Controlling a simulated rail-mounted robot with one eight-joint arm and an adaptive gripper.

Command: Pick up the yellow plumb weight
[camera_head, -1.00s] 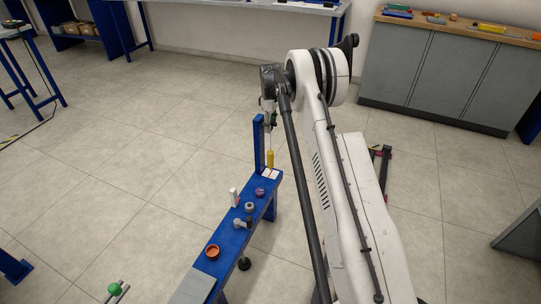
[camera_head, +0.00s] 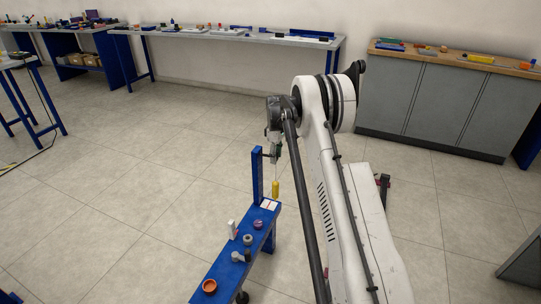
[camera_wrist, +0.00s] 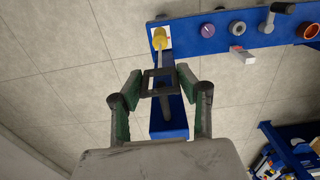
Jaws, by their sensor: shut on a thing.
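The yellow plumb weight (camera_head: 276,189) hangs upright below my gripper (camera_head: 273,154) at the blue bench's far end. In the wrist view, the yellow weight (camera_wrist: 160,38) is at the far end of a thin pale stem or line that runs to my gripper (camera_wrist: 160,84). The weight's lower end overlaps the white plate (camera_head: 269,206) in the head view. I cannot tell how large any gap below it is.
A blue post (camera_head: 257,175) rises from the bench (camera_head: 213,270) close left of the gripper. Open floor surrounds the bench.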

